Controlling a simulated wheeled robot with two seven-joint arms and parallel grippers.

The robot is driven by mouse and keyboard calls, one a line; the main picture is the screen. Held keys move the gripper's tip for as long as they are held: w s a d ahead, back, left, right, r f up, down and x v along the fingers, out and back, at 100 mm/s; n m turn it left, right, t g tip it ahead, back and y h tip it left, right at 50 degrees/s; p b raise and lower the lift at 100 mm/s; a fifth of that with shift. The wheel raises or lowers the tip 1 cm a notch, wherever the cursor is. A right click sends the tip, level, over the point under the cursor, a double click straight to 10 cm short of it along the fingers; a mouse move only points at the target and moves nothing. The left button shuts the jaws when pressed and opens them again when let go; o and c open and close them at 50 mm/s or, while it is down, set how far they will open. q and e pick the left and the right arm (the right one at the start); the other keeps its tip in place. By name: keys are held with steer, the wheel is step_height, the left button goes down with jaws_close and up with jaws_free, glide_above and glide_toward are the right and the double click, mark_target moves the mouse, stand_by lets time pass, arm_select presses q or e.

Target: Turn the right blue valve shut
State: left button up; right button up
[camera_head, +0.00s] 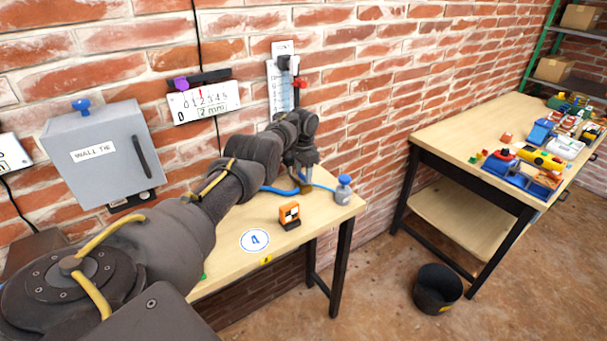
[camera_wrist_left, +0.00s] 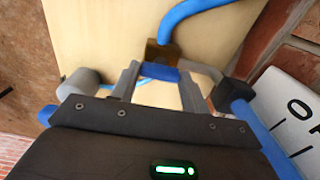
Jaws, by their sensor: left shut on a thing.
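My left gripper (camera_head: 303,178) reaches across to the wall end of the near table. In the left wrist view its two fingers (camera_wrist_left: 158,82) are closed on a small blue handle (camera_wrist_left: 163,73), which I take to be the right blue valve. The handle sits against a brass-coloured block (camera_wrist_left: 162,53) with a blue hose (camera_wrist_left: 188,14) running from it. In the head view the handle is hidden by the gripper; the brass block (camera_head: 306,189) and blue hose (camera_head: 280,190) show beside it. How far the handle is turned cannot be told. My right gripper is not in view.
The near table (camera_head: 225,262) holds an orange-and-black block (camera_head: 290,214) and a grey-blue weight (camera_head: 343,190) close to the gripper. A grey wall box (camera_head: 100,150) and a white scale (camera_head: 205,103) hang left. A cluttered bench (camera_head: 450,135) and black bucket (camera_head: 437,288) stand right.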

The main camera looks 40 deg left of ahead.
mark_target(303, 175)
arm_select(q)
steer(key=shift+s+m, duration=0.1)
steer(key=shift+m, duration=0.2)
steer(key=o, duration=1)
steer(key=shift+r, duration=0.1)
step_height(303, 175, up, 11)
steer(key=shift+f+p, duration=0.2)
steer(key=shift+p, duration=0.1)
